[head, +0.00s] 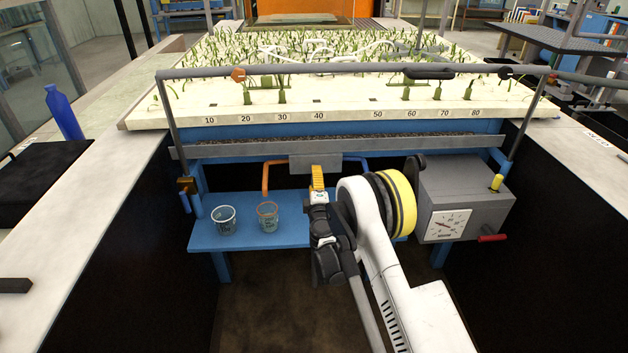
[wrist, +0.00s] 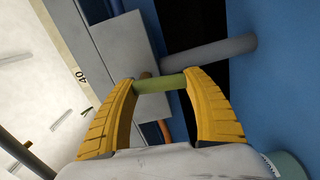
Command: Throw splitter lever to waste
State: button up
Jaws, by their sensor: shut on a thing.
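The splitter box (head: 315,163) is a grey block under the flume's front edge, with an orange pipe (head: 267,176) on its left and a blue pipe (head: 348,167) on its right. My gripper (head: 318,176) is in front of the box, its yellow fingers pointing at it. In the wrist view, the fingers are shut on a yellow-green bar (wrist: 172,84), which I take to be the splitter lever, with a fingertip at each end. The grey box (wrist: 128,50) is behind it. In the head view my gripper hides the lever. I cannot tell which pipe is waste.
Two clear cups, a left one (head: 224,219) and a right one (head: 268,215), stand on the blue shelf (head: 215,240) below. A grey dial box (head: 470,185) with a red handle (head: 492,238) stands right of my arm. A grey rail (head: 330,69) runs above.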

jog(key=shift+n, duration=0.5)
jog(key=o, duration=1.2)
